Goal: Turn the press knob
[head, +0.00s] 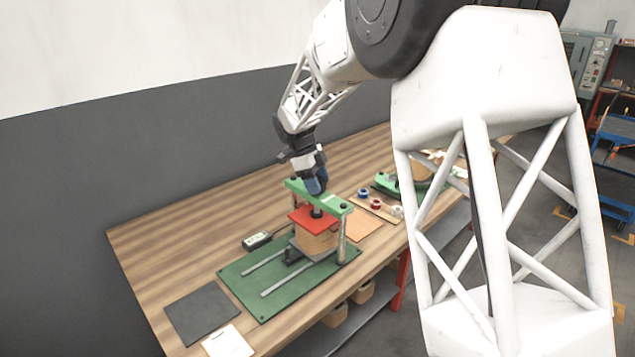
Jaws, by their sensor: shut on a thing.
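The press stands on a green base plate (255,305) on the wooden table. It has a green crossbar (335,204) on posts, a red pressure plate (303,218) below it, and a tan block (316,241) under the plate. My gripper (314,190) points down at the top of the crossbar, above the press screw. It is shut on the press knob, which is mostly hidden by the fingers. The screw shows between the crossbar and the red plate.
A dark mat (203,309) and a white sheet (228,343) lie at the near left. A small dark device (258,240) lies behind the base plate. Tape rolls (376,204) and a second green fixture (385,183) stand at right. The table's left part is clear.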

